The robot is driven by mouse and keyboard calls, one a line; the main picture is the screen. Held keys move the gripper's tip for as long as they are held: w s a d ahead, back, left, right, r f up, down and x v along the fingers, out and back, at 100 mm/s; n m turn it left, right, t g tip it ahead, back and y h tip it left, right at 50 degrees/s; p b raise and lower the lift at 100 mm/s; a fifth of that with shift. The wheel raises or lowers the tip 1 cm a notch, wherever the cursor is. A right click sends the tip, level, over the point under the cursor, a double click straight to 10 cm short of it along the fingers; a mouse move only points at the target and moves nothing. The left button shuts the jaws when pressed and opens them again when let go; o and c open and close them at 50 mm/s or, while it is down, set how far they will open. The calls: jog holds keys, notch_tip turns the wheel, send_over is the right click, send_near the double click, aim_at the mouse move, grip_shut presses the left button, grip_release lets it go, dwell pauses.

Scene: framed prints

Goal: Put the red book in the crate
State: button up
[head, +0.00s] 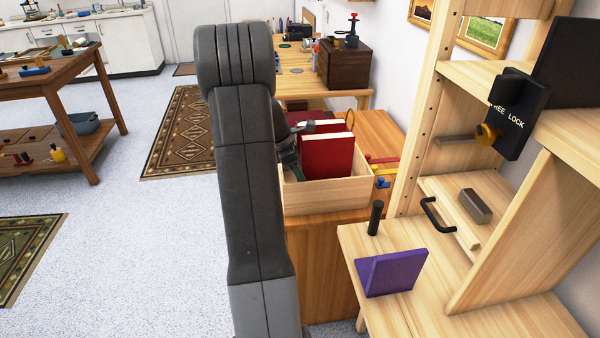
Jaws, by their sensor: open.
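The red book (328,160) stands upright inside the light wooden crate (335,194), its pale page edge facing up and its lower part hidden by the crate's front wall. The crate sits on a brown wooden cabinet. My gripper (290,152) is at the crate's left side, just left of the red book, and is mostly hidden behind my dark arm. It is open; I cannot see whether a finger touches the book. Something dark green shows low in the crate beside the gripper.
A pale shelf unit at right holds a purple bookend-like piece (393,273), a black cylinder (375,218) and a black lock box (515,113). A desk with a dark drawer box (344,64) stands behind the crate. Open floor lies left of my arm.

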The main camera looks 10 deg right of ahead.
jog(key=v, duration=1.1)
jog(key=shift+p, duration=0.45)
